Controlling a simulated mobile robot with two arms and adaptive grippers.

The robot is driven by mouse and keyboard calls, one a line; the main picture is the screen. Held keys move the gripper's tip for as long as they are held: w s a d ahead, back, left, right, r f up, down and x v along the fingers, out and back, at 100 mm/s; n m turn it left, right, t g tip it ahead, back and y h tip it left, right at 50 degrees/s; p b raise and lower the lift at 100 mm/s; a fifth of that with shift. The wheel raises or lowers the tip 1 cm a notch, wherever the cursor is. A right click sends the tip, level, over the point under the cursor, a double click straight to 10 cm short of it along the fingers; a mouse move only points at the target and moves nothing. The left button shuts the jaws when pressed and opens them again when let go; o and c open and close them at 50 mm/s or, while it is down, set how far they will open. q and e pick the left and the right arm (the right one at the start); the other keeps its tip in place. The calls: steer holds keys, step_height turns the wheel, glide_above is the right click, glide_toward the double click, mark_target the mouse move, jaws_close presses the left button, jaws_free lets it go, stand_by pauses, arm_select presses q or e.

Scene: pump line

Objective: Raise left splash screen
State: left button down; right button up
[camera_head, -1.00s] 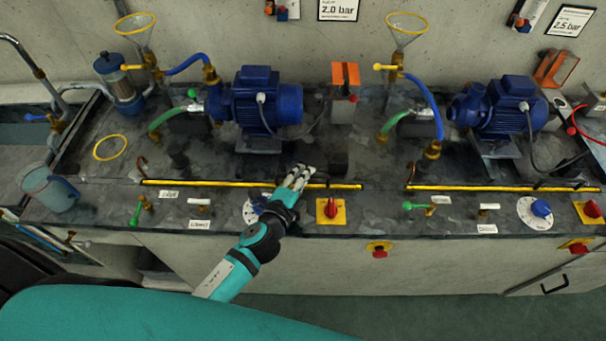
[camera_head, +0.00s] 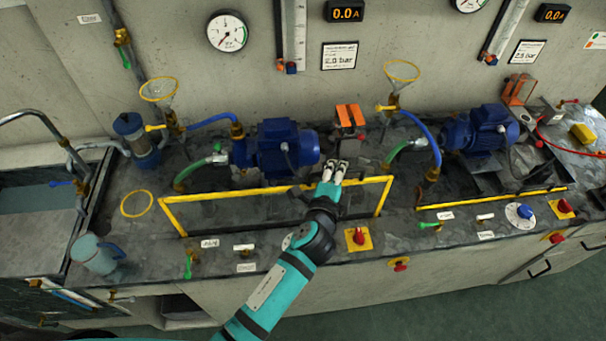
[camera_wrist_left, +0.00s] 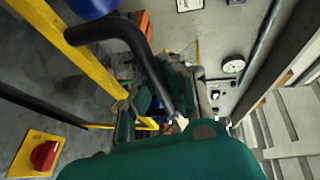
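The left splash screen (camera_head: 225,194) is a clear panel in a yellow frame. It stands up from the bench in front of the left blue pump, its top bar well above the bench top. My left gripper (camera_head: 333,170) is at the right part of the top bar. Its two pale fingertips point towards the wall. In the left wrist view the screen's black bent handle (camera_wrist_left: 150,68) runs in to my fingers, beside the yellow frame (camera_wrist_left: 75,48). The fingers look shut on this handle; the contact is partly hidden. My right gripper is not in view.
The left blue pump (camera_head: 283,148) and an orange-topped grey box (camera_head: 349,117) stand behind the screen. A red knob on a yellow plate (camera_head: 358,238) is in front. The right splash screen's yellow bar (camera_head: 490,199) lies low. A blue-grey jug (camera_head: 95,254) stands at left.

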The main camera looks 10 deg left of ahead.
arm_select(q)
steer(key=shift+y, duration=0.3)
step_height(320, 180, up, 5)
steer(key=p, duration=0.2)
steer(key=shift+a+p, duration=0.1)
steer(key=shift+p, duration=0.3)
step_height(320, 180, up, 3)
steer(key=shift+s+f+p, duration=0.1)
steer(key=shift+f+p, duration=0.1)
steer(key=shift+p, duration=0.85)
steer(key=shift+r, duration=0.1)
steer(key=c, duration=2)
jaws_free()
steer(key=shift+d, duration=0.2)
steer(key=shift+o, duration=1.4)
steer(key=shift+r, duration=0.15)
steer(key=o, duration=0.3)
steer(key=shift+s+r, duration=0.1)
steer(key=shift+s, duration=0.2)
steer(key=shift+o, duration=0.2)
steer(key=shift+w, duration=0.15)
steer(key=v, duration=1.2)
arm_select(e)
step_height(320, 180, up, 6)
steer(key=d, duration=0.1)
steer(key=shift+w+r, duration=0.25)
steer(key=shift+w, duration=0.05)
